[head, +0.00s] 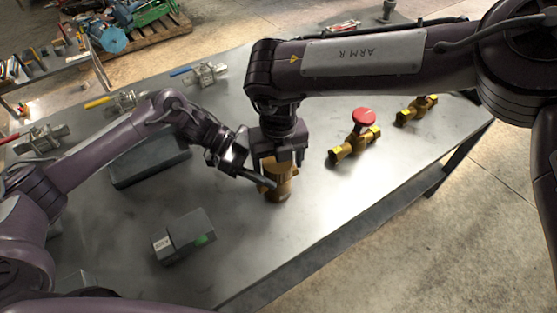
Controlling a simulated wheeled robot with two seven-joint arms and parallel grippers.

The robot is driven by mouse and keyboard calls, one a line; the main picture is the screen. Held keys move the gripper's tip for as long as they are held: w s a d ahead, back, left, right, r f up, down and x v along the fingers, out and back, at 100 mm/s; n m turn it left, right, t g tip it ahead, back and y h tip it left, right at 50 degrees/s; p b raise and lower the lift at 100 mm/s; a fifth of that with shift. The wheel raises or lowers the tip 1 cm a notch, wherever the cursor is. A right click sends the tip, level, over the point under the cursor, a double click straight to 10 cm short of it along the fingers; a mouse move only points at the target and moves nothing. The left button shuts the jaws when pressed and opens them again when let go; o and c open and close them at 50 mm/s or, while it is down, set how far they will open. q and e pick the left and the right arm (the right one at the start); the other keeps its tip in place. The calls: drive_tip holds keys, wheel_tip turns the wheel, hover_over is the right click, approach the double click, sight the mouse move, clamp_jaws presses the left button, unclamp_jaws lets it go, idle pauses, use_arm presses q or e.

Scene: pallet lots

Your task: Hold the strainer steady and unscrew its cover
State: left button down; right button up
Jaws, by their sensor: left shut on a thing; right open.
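The brass strainer (279,191) stands on the grey metal table, near its middle. My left gripper (268,182) comes in from the left and is shut on the strainer's body at its side. My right gripper (277,160) points down from above at the top of the strainer and is open. Its fingers hide most of the strainer's top, so I cannot make out the cover or whether the fingers touch it.
A brass valve with a red handwheel (364,118) and a smaller brass valve (416,109) stand to the right. A grey box with a green mark (185,236) is in front. Several lever valves (199,74) lie at the back left. The table (300,245) is bare right of the grey box.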

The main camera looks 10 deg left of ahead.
use_arm(q)
drive_tip(key=shift+d+r, duration=0.1)
drive_tip(key=shift+d, duration=0.05)
use_arm(e)
drive_tip(key=shift+s+a, duration=0.2)
drive_tip(key=shift+s, duration=0.05)
drive_tip(key=shift+r, duration=2.2)
use_arm(q)
drive_tip(key=shift+c, duration=1.5)
unclamp_jaws()
use_arm(e)
drive_tip(key=shift+w+d, duration=0.1)
use_arm(q)
drive_tip(key=shift+a, duration=0.2)
